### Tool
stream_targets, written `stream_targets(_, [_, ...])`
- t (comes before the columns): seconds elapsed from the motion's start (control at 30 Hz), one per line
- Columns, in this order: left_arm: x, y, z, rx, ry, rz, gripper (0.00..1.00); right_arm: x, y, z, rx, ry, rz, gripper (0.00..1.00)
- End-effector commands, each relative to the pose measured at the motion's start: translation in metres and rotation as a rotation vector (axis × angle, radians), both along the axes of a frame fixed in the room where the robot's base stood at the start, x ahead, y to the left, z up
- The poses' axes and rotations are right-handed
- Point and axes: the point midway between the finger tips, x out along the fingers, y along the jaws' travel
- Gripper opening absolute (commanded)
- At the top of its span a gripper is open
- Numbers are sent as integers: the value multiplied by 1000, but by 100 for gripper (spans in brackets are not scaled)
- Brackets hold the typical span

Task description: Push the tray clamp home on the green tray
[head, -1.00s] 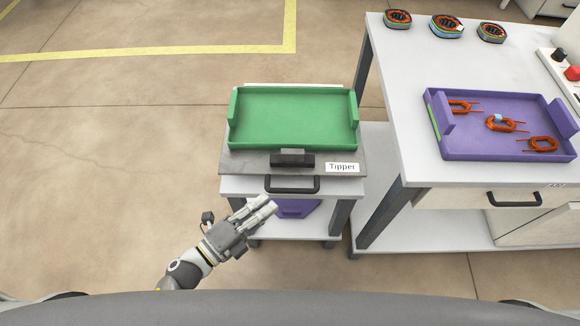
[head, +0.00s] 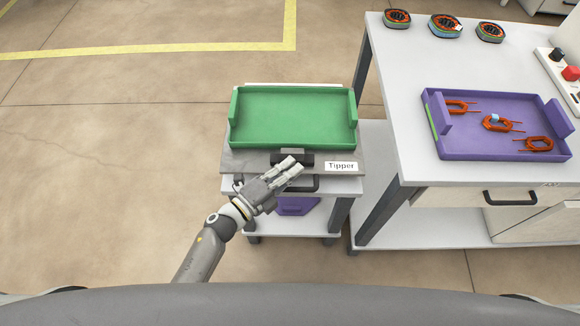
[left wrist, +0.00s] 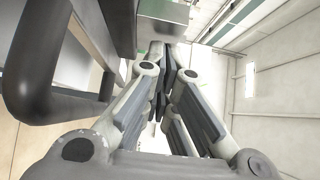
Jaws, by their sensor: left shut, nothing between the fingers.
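The green tray (head: 292,116) sits empty on the tipper plate (head: 240,163) in the head view. The tray clamp (head: 306,160) is the dark block at the middle of the tray's front edge, partly hidden behind my fingers. My left gripper (head: 292,166) is shut and empty, with its fingertips right at the clamp's left part. I cannot tell whether they touch it. In the left wrist view the closed fingers (left wrist: 165,75) point away from the camera. My right gripper is not in view.
A dark handle (head: 305,184) is below the plate, beside my fingers; a dark bar (left wrist: 50,60) is close at left in the wrist view. A purple tray (head: 470,150) with orange coils stands on the right-hand table. Open floor lies at left.

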Motion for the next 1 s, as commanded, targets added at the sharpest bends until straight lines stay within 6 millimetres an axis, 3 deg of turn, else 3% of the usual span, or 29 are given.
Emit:
stream_targets(0.23, [5,0,-1,1,-2,0,0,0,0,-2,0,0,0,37])
stream_targets(0.6, [48,0,-1,1,-1,1,0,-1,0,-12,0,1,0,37])
stream_targets(1.0, [50,1,0,1,-1,1,0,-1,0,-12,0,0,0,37])
